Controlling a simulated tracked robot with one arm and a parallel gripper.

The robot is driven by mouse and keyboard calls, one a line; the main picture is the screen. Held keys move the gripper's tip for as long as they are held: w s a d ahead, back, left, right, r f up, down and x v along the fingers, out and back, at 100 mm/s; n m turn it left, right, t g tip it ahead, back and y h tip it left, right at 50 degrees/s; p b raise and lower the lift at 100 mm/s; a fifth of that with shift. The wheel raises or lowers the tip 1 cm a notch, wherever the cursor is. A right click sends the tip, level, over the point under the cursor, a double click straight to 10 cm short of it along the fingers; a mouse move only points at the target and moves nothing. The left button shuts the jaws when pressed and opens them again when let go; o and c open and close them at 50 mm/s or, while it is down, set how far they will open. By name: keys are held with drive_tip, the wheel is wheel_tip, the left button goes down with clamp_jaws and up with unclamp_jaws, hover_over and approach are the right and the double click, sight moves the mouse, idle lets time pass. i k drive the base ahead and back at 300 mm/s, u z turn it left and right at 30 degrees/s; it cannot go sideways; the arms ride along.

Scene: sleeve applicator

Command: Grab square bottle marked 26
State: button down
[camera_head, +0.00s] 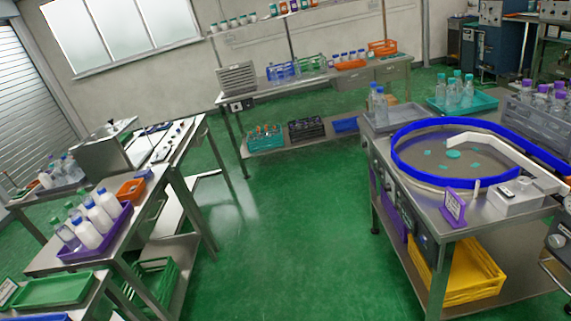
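No number 26 can be read on any bottle from here. Several bottles with clear or white bodies and blue or green caps (88,233) stand in a purple tray (66,258) on the left bench. Clear bottles with teal caps (455,91) stand in a teal tray on the right table. Purple-capped bottles (541,103) stand in a grey crate at the far right. Which bottles are square is too small to tell. My gripper is not in view.
The green floor (265,240) is open between the left benches and the right table. The right table carries a round blue-rimmed feeder (395,155) and a purple sign (453,207). A yellow crate (470,275) sits below it. A shelved bench (300,90) stands at the back wall.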

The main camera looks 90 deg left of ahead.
sight(87, 233)
drive_tip(key=u, duration=0.5)
drive_tip(key=i, duration=0.1)
drive_tip(key=u, duration=2.9)
drive_tip(key=k, duration=0.4)
drive_tip(key=u, duration=0.15)
drive_tip(key=i, duration=1.35)
drive_tip(key=z, duration=0.35)
